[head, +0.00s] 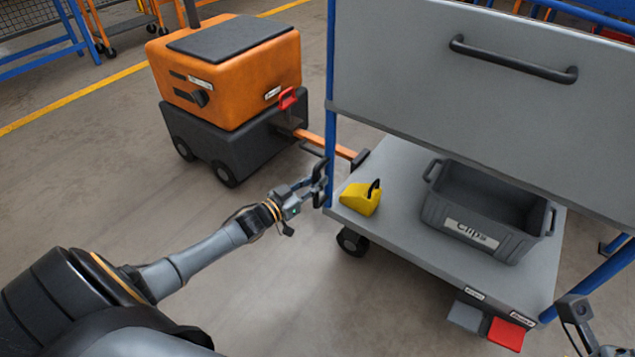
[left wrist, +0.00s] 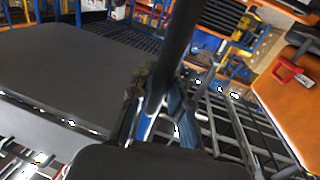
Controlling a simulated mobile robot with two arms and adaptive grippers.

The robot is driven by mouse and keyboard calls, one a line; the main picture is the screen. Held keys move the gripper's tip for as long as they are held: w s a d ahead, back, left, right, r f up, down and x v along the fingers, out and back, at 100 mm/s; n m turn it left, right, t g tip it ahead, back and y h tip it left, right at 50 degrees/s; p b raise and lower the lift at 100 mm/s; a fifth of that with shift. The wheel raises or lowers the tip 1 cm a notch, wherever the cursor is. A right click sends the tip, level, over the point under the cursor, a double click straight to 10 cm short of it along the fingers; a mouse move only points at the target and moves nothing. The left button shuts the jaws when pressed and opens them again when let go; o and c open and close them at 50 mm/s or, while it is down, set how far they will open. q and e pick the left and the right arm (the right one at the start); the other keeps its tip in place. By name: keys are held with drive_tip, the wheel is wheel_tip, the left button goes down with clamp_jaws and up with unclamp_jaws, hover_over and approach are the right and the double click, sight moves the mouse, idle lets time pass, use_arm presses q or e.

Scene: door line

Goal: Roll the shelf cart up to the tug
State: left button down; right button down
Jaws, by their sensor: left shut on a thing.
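The shelf cart (head: 395,225) stands at the right, with blue posts, a grey lower deck and a grey upper panel. The orange and black tug (head: 240,70) stands beyond it to the left. An orange bar (head: 330,146) spans low between tug and cart; whether it is coupled is hidden behind the cart's post. My left gripper (head: 318,183) is shut on a dark upright handle at the cart's left post. The handle (left wrist: 178,50) crosses the left wrist view. My right gripper (head: 577,310) shows only partly by the right post; its fingers are unclear.
A yellow wheel chock (head: 361,198) and a grey bin marked Clips (head: 480,215) sit on the lower deck. Red (head: 507,334) and grey pedals stick out at the cart's near edge. Floor left of the cart is clear, with a yellow line (head: 75,97) beyond.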

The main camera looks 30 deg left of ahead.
use_arm(q)
drive_tip(key=c, duration=1.3)
unclamp_jaws()
drive_tip(key=shift+s, duration=0.15)
drive_tip(key=shift+s, duration=0.1)
drive_tip(key=v, duration=1.1)
drive_tip(key=shift+s+a, duration=0.15)
drive_tip(key=shift+s, duration=0.25)
